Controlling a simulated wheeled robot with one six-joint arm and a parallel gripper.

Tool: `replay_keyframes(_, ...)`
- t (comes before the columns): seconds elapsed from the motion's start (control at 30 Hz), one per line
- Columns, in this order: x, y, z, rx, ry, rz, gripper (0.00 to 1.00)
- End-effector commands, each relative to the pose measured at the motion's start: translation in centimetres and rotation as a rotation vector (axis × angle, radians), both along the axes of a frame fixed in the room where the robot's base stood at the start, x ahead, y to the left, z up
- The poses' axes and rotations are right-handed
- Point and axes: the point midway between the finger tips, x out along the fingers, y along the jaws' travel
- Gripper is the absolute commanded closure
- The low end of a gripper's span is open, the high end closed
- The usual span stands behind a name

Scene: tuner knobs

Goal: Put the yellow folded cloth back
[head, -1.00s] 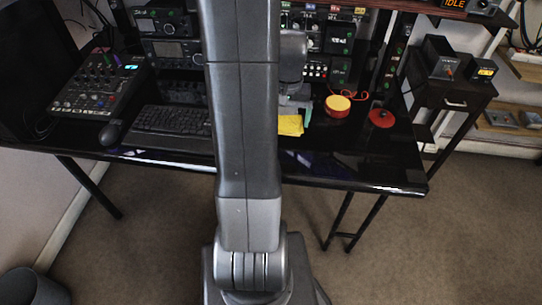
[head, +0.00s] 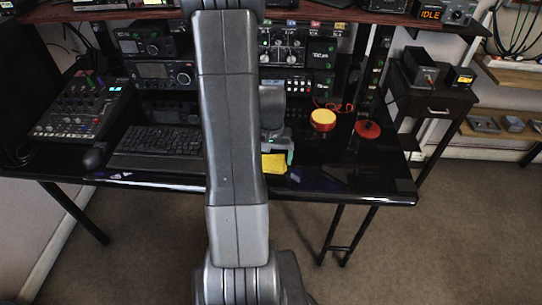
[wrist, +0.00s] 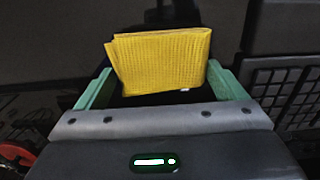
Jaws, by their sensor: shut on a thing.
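The yellow folded cloth (wrist: 160,62) sits between the two green fingers of my gripper (wrist: 163,85) in the wrist view, and the gripper is shut on it. In the head view the cloth (head: 273,164) shows just right of my arm, over the front part of the black desk (head: 330,182). My gripper (head: 277,152) is partly hidden there by the cloth and my arm. I cannot tell whether the cloth touches the desk.
A keyboard (head: 158,141) and mouse (head: 95,156) lie left of my arm. A red-and-yellow round object (head: 323,120) and a red round object (head: 367,129) are to the right. Radio equipment (head: 165,75) lines the back under a shelf. The desk's right front is clear.

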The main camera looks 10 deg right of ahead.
Motion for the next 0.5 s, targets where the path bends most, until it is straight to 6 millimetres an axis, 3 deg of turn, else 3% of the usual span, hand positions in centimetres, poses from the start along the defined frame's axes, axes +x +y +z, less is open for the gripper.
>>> replay_keyframes(0.13, 0.01, 0.00, -0.43, 0.000, 0.000, 0.000, 0.30)
replay_keyframes(0.17, 0.02, -0.01, -0.33, 0.000, 0.000, 0.000, 0.05)
replay_keyframes(0.2, 0.02, -0.01, -0.27, 0.000, 0.000, 0.000, 0.00)
replay_keyframes(0.5, 0.02, -0.01, 0.12, 0.000, -0.001, 0.000, 0.00)
